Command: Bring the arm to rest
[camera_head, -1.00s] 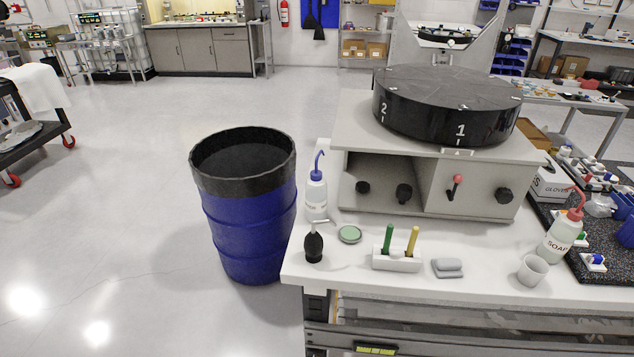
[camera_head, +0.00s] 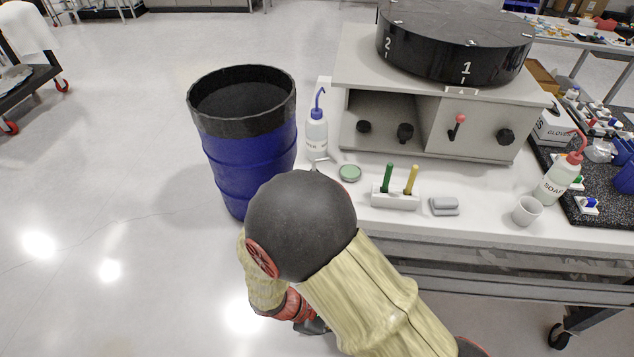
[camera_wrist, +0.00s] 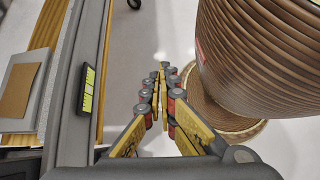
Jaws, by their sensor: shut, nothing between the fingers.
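My gripper shows in the wrist view (camera_wrist: 162,75), where its yellow and dark fingers meet at the tips with nothing between them. In the head view my arm is folded, with its dark round elbow in front of the bench's left corner. The wrist end hangs low below the bench top, and the fingers are hardly visible there. In the wrist view the fingers point along the open floor between a grey bench side (camera_wrist: 75,75) on the left and a large ribbed brown surface (camera_wrist: 270,55) on the right.
A blue drum (camera_head: 245,150) stands left of the white bench (camera_head: 475,225).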

